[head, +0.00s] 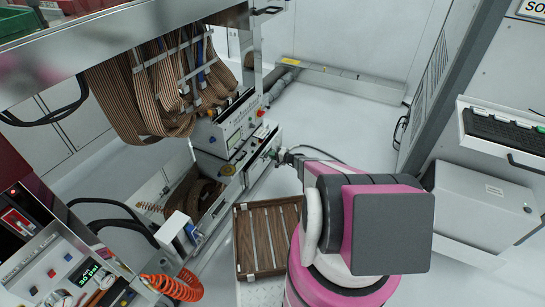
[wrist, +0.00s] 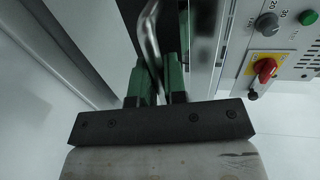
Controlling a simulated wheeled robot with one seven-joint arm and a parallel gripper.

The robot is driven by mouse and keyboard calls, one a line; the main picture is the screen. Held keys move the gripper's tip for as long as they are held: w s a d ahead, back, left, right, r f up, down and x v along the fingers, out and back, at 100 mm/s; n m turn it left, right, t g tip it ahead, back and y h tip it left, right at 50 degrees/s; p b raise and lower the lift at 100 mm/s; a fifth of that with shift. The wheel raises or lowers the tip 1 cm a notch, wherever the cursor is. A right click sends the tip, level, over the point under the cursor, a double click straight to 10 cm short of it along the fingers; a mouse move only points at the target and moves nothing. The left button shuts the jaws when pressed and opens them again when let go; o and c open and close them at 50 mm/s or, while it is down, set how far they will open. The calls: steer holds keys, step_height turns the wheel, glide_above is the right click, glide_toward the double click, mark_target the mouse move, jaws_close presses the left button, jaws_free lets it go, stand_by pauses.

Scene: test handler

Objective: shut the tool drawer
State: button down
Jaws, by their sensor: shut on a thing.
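A long grey metal front (head: 245,168), which looks like the tool drawer's, stands out below the machine. A cavity with brown coiled material shows behind it; I cannot tell exactly how far it is open. My gripper (head: 279,156) is at the far part of this front, small and partly hidden by my arm. In the wrist view, my gripper's green fingers (wrist: 162,84) are closed around a bent shiny metal handle (wrist: 150,38). The handle's lower end is hidden between the fingers.
A slatted wooden tray (head: 243,243) stands below, left of my arm. Brown ribbon cables (head: 130,95) hang above the drawer. An orange coiled hose (head: 172,288) lies at lower left. A grey cabinet (head: 485,205) stands at right. White floor (head: 335,125) is clear beyond the gripper.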

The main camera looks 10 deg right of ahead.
mark_target(267, 153)
steer(key=x, duration=0.3)
steer(key=shift+w+a+r, duration=0.25)
steer(key=shift+a, duration=0.05)
steer(key=shift+s+d, duration=0.1)
steer(key=c, duration=1.2)
jaws_free()
steer(key=v, duration=1)
steer(key=shift+s+d, duration=0.25)
steer(key=shift+d, duration=0.05)
